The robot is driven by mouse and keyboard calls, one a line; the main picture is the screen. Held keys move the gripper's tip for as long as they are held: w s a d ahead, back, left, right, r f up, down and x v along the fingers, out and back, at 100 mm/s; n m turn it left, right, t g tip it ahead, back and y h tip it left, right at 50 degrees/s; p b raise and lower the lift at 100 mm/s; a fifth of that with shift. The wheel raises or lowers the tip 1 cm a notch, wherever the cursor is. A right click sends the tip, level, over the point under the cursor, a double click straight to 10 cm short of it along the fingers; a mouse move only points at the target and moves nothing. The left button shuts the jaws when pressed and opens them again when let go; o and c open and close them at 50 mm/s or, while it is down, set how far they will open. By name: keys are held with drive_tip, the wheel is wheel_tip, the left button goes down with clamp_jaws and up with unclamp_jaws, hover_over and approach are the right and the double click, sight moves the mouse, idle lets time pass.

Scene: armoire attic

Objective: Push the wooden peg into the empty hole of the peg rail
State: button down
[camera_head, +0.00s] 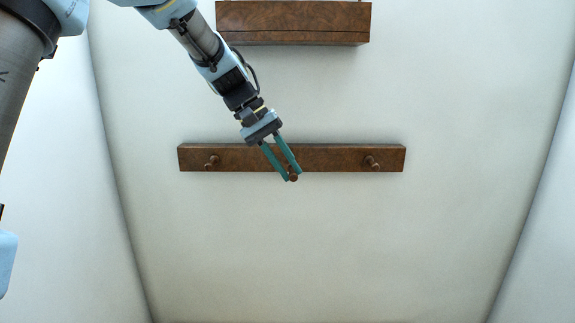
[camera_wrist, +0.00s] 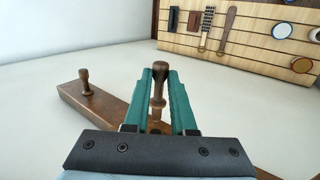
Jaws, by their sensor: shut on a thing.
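The peg rail (camera_head: 335,158) is a long dark-brown wooden bar across the pale panel. It carries one peg (camera_head: 211,162) near its left end and another (camera_head: 372,163) near its right end. My gripper (camera_head: 294,176) is at the rail's middle, shut on the wooden peg (camera_head: 293,177). In the wrist view the peg (camera_wrist: 158,88) stands upright between the green fingers, with its round knob at their tips. The rail (camera_wrist: 100,112) runs behind the fingers there.
A dark wooden box-like piece (camera_head: 293,24) is above the rail. Pale side walls stand left and right. In the wrist view a wooden board (camera_wrist: 262,62) with brushes and round items hangs at the far right. The panel below the rail is clear.

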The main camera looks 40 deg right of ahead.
sight(234, 152)
drive_tip(key=shift+w+d+p, duration=0.2)
drive_tip(key=shift+w+d, duration=0.1)
drive_tip(key=shift+w, duration=0.2)
drive_tip(key=shift+w+d+p, duration=0.2)
drive_tip(key=shift+w+d, duration=0.05)
drive_tip(key=shift+w, duration=0.2)
drive_tip(key=shift+s+d, duration=0.1)
idle(0.7)
drive_tip(key=shift+w+d+p, duration=1.25)
drive_tip(key=shift+w+p, duration=0.2)
drive_tip(key=shift+w, duration=0.1)
idle(0.7)
drive_tip(key=c, duration=0.7)
unclamp_jaws()
drive_tip(key=shift+o, duration=0.2)
drive_tip(key=shift+w, duration=0.1)
drive_tip(key=w+a+b, duration=0.1)
drive_tip(key=w+a, duration=0.1)
drive_tip(key=w+a+b, duration=0.2)
drive_tip(key=w+a, duration=0.1)
drive_tip(key=w+a+b, duration=0.2)
drive_tip(key=w+a, duration=0.1)
drive_tip(key=shift+r, duration=0.35)
drive_tip(key=shift+w+a+r+b, duration=0.15)
drive_tip(key=shift+w+a+b, duration=0.25)
drive_tip(key=shift+a, duration=0.2)
